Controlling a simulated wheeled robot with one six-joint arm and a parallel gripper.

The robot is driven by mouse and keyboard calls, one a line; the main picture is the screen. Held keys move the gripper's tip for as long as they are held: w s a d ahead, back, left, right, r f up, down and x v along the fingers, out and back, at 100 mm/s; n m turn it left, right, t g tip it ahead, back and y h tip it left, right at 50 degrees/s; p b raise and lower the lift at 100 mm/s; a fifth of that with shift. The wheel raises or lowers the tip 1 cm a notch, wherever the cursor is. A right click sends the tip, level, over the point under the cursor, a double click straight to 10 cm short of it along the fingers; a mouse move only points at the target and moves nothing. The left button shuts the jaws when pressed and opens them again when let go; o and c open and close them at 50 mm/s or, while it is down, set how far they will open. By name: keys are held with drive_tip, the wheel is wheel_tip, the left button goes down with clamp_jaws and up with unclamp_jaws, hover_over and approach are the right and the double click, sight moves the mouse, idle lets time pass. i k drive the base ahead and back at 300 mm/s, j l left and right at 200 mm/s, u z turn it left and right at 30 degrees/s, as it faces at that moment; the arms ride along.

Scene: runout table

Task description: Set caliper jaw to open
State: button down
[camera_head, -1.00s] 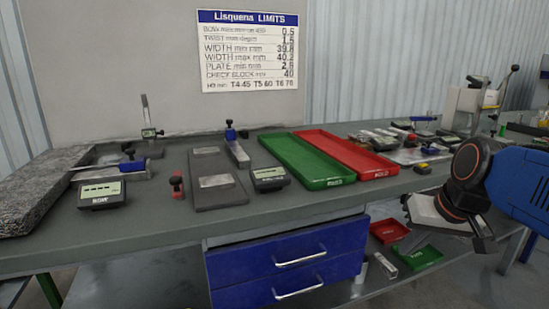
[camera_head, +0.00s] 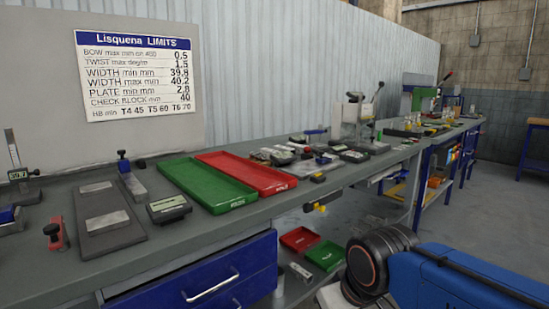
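A bench fixture with a blue knob (camera_head: 123,163) and a grey block (camera_head: 132,187) stands left of the green tray. A dark digital readout (camera_head: 168,208) lies in front of it. These may be the caliper, but I cannot tell for sure, and no jaw gap can be made out. An upright gauge with a small display (camera_head: 18,174) stands at the far left, partly cut off. My arm enters at the lower right; the fingers of my gripper do not show.
A dark plate (camera_head: 108,238) with metal pieces and a red clamp (camera_head: 54,236) lie at the left. A green tray (camera_head: 205,187) and a red tray (camera_head: 245,174) lie mid-bench. Small tools crowd the bench beyond. Open floor (camera_head: 500,220) lies at the right. A limits sign (camera_head: 138,75) hangs behind.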

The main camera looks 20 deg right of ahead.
sight(320, 157)
drive_tip(key=i+l, duration=0.25)
drive_tip(key=i+l+u, duration=0.1)
drive_tip(key=l, duration=0.35)
drive_tip(key=i+l, duration=0.55)
drive_tip(key=l, duration=0.15)
drive_tip(key=u, duration=0.05)
